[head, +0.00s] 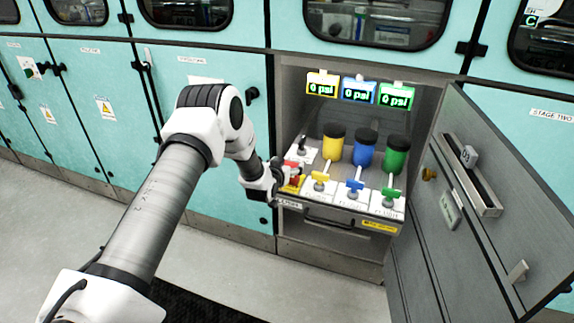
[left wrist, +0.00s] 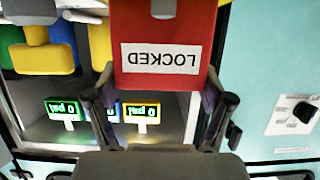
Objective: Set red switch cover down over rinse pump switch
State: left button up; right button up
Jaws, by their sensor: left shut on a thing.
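The red switch cover (left wrist: 165,25) fills the top middle of the left wrist view, with a white "LOCKED" label upside down in the picture. My left gripper (left wrist: 159,85) is shut on it, a finger at each side. In the head view the left gripper (head: 279,178) is at the front left of the open cabinet, and the red cover (head: 293,172) shows just beyond its fingers. A black-levered switch (head: 302,149) on a white plate stands just behind the cover; I cannot read its label. Whether the cover touches anything below is hidden. My right gripper is not in view.
Yellow (head: 334,148), blue (head: 365,152) and green (head: 395,157) black-capped containers stand in the cabinet, with coloured valve handles before them. Three displays (head: 359,90) read 0 psi. The open grey door (head: 470,190) bounds the right side. A drawer handle (head: 325,219) is below.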

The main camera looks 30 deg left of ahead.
pick_arm(q)
jog(key=o, duration=1.1)
jog(key=shift+c, duration=0.2)
jog(key=v, duration=1.2)
jog(key=shift+s+f, duration=0.1)
